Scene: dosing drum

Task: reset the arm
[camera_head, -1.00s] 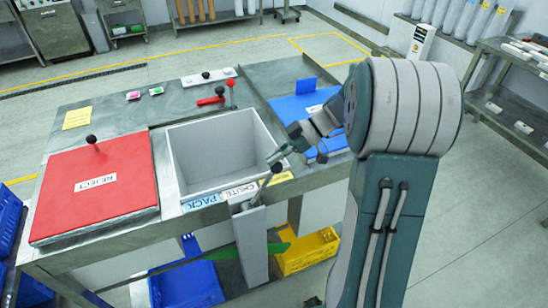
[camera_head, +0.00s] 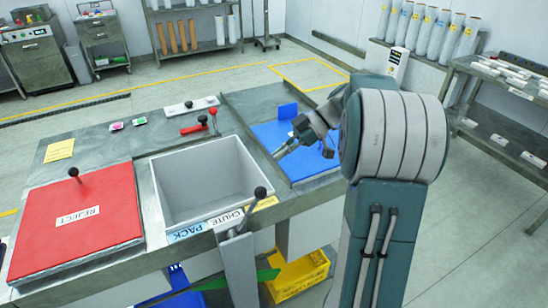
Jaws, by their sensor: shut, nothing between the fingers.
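My arm stands at the right of the picture, its forearm reaching left over the front right of the bench. My gripper (camera_head: 286,150) is shut and empty, in the air between the open grey chute box (camera_head: 205,181) and the blue tray (camera_head: 270,131). It looks apart from both. The chute lever with its black knob (camera_head: 260,192) stands at the front of the box, below and left of my gripper, and nothing holds it.
A red REJECT lid (camera_head: 75,221) with a black knob lies left of the box. A small red-handled lever (camera_head: 200,126) stands behind the box. A yellow crate (camera_head: 298,272) is under the bench. A shelf rack (camera_head: 500,105) stands at right; floor between is clear.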

